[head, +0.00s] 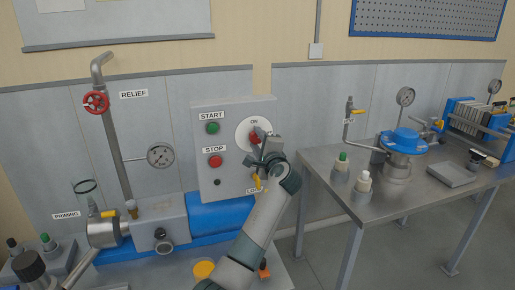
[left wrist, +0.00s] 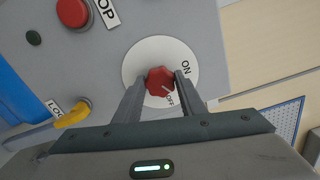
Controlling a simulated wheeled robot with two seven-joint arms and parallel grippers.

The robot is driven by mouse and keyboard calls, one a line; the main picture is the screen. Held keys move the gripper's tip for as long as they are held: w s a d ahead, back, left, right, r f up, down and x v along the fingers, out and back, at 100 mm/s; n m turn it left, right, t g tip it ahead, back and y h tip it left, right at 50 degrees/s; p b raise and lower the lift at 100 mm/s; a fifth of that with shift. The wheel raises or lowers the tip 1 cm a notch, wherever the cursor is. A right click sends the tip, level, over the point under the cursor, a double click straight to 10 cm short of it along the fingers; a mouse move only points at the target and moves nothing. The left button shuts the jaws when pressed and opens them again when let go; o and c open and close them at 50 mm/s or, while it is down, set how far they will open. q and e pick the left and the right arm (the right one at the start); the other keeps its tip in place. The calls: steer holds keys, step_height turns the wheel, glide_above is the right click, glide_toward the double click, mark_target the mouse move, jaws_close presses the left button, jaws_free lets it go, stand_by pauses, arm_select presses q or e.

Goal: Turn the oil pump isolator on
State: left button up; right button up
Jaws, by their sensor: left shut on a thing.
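The oil pump isolator is a red knob (head: 254,138) on a round white plate on the grey control box (head: 205,181). The plate carries the words ON and OFF. In the left wrist view the red knob (left wrist: 159,80) sits between my fingers, and its white mark appears to point towards OFF. My left gripper (head: 263,149) is at the plate, shut on the knob, and it hides part of the plate in the head view. The left gripper (left wrist: 160,86) has one finger on each side of the knob. My right gripper is not in view.
The box also has a green START button (head: 212,128), a red STOP button (head: 215,161) and a yellow lever (left wrist: 72,115) below the isolator. A blue pump motor (head: 222,212) lies under the box. A steel table (head: 400,200) with fittings stands at right.

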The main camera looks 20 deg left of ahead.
arm_select(q)
steer(key=n+b, duration=0.4)
steer(key=shift+f+n, duration=0.3)
steer(key=shift+f, duration=0.05)
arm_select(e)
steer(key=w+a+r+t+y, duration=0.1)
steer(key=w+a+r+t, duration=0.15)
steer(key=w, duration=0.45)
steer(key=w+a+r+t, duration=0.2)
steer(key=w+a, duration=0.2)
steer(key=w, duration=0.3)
arm_select(q)
steer(key=n+b, duration=0.5)
steer(key=shift+f, duration=0.15)
steer(key=shift+n+b, duration=0.9)
steer(key=shift+n, duration=0.1)
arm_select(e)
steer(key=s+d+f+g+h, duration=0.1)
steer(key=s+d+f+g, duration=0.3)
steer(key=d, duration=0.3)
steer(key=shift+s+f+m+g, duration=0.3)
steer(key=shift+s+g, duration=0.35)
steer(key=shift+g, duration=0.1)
arm_select(q)
steer(key=o, duration=1)
steer(key=shift+o, duration=0.2)
steer(key=shift+r, duration=0.25)
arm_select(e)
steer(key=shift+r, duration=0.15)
